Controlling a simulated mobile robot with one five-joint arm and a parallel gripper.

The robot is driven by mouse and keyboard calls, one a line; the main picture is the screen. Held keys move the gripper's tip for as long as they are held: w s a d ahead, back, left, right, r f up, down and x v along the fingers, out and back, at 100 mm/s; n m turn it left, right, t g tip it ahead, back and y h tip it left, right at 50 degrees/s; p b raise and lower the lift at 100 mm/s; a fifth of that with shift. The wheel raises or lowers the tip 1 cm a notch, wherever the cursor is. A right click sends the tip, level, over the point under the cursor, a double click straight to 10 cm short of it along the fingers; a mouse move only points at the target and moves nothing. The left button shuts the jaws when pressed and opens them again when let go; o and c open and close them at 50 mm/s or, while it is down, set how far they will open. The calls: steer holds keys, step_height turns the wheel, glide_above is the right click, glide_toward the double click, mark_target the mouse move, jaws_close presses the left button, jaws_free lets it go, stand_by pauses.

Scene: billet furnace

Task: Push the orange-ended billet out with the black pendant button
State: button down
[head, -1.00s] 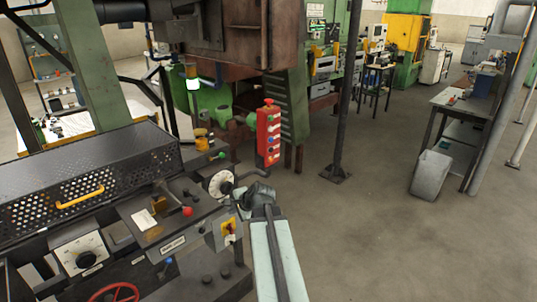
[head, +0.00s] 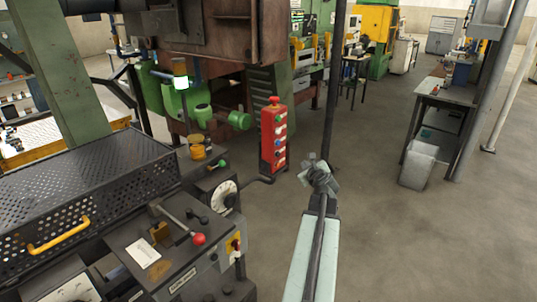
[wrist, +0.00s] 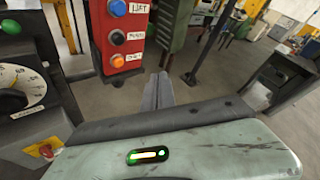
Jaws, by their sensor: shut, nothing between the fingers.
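The red pendant box (head: 266,152) stands upright beside the machine, with a red knob on top and a column of coloured buttons. In the wrist view, its lower end shows a blue button (wrist: 118,8) labelled LIFT, the black button (wrist: 118,37) below it, and an orange button (wrist: 118,61) at the bottom. The black button's label is too blurred to read surely. My gripper (head: 322,176) is shut and empty, right of the pendant and apart from it. In the wrist view, my gripper (wrist: 160,82) points forward, right of and below the buttons. I see no orange-ended billet.
The control desk (head: 150,245) has a red-knobbed lever (head: 198,239), and a white dial (head: 224,196) lies left of the pendant. A rusty brown housing (head: 225,40) is behind. A grey bin (head: 418,167) stands at right. The floor between is clear.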

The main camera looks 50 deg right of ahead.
steer(key=shift+w, duration=0.1)
steer(key=w, duration=0.8)
steer(key=shift+w, duration=0.4)
steer(key=shift+w, duration=0.1)
stand_by(1.8)
steer(key=shift+w, duration=0.35)
steer(key=shift+w, duration=0.5)
stand_by(0.5)
steer(key=shift+s, duration=3.45)
